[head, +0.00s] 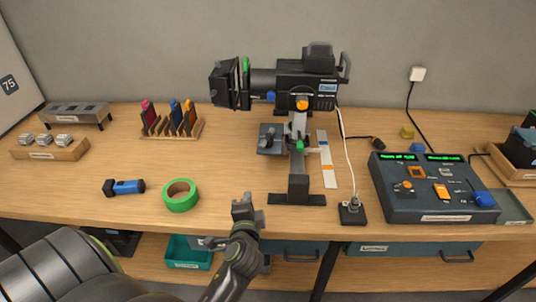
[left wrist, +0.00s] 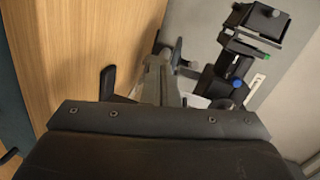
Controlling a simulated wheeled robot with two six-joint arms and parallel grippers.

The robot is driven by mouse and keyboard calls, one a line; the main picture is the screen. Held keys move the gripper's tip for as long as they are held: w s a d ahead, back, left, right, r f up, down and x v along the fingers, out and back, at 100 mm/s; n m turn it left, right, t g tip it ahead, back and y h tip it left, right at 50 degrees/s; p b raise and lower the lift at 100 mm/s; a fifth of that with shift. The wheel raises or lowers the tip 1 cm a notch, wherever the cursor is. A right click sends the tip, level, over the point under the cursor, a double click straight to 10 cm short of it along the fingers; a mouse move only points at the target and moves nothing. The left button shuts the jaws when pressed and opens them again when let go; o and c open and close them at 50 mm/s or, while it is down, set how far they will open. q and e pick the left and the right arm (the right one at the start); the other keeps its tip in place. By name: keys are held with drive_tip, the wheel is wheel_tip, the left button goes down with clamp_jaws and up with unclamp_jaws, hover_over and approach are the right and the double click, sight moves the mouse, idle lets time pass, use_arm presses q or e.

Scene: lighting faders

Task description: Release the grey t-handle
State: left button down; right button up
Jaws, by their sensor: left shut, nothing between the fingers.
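The stand (head: 298,188) carries a black lamp (head: 305,88) with an orange knob (head: 302,104), a blue knob (head: 270,96) and a green knob (head: 299,147). A small dark grey piece (head: 268,139) sticks out left of the stand's post and may be the grey t-handle; its shape is too small to be sure. The lamp shows at the upper right of the left wrist view (left wrist: 262,22). My right gripper is not in view.
A green tape roll (head: 180,196) and a blue torch (head: 125,187) lie to the left. A fader console (head: 432,190) stands at the right, with a small black box (head: 352,213) and its white cable nearer the stand. Drawers and a teal bin (head: 188,252) sit below the tabletop.

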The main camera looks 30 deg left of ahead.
sight(264, 143)
use_arm(q)
drive_tip(key=w+d+r+m+t+h, duration=0.1)
drive_tip(key=w+d+r+m+t, duration=0.2)
drive_tip(key=w+d+m, duration=0.2)
drive_tip(key=shift+w+r+m+t, duration=0.15)
drive_tip(key=shift+w+m+t, duration=0.25)
drive_tip(key=shift+w+m, duration=0.25)
drive_tip(key=w+a+r+p, duration=0.1)
drive_tip(key=w+a+p, duration=0.2)
drive_tip(key=w+a, duration=0.5)
drive_tip(key=shift+a+p, duration=0.15)
drive_tip(key=shift+p, duration=0.2)
drive_tip(key=shift+w+r, duration=0.1)
